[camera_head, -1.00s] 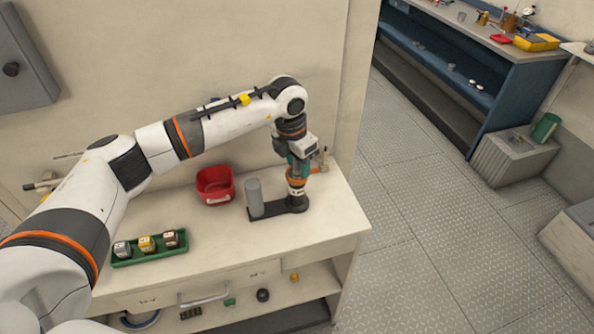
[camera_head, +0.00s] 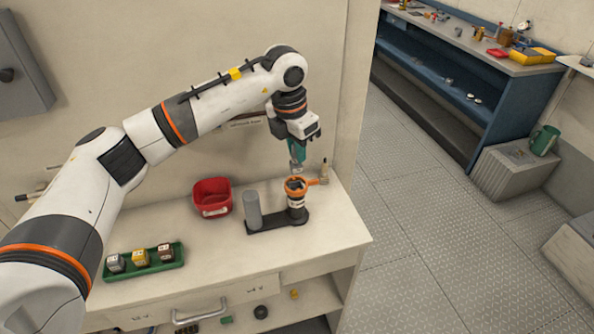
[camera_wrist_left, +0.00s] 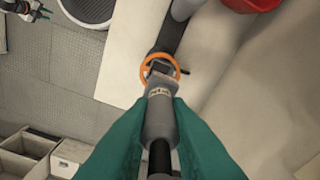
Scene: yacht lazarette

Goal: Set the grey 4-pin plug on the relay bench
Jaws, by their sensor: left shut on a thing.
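My left gripper (camera_head: 297,158), with green fingers, is shut on the grey plug (camera_wrist_left: 160,117). The plug also shows below the fingers in the head view (camera_head: 298,168). It is upright, just above an orange ring (camera_head: 297,185) on a dark stand. In the left wrist view the plug has a label and its end overlaps the orange ring (camera_wrist_left: 147,70); its pins are too small to make out. A black and white thing at the top left, likely my right gripper (camera_wrist_left: 28,9), is too small to read. No label shows which bench is the relay bench.
The cream bench (camera_head: 215,255) holds a grey cylinder (camera_head: 252,210) on the same stand, a red bin (camera_head: 212,198) and a green tray (camera_head: 175,262) with three small labelled blocks. A blue workbench (camera_head: 450,90) with clutter stands far right, across open floor.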

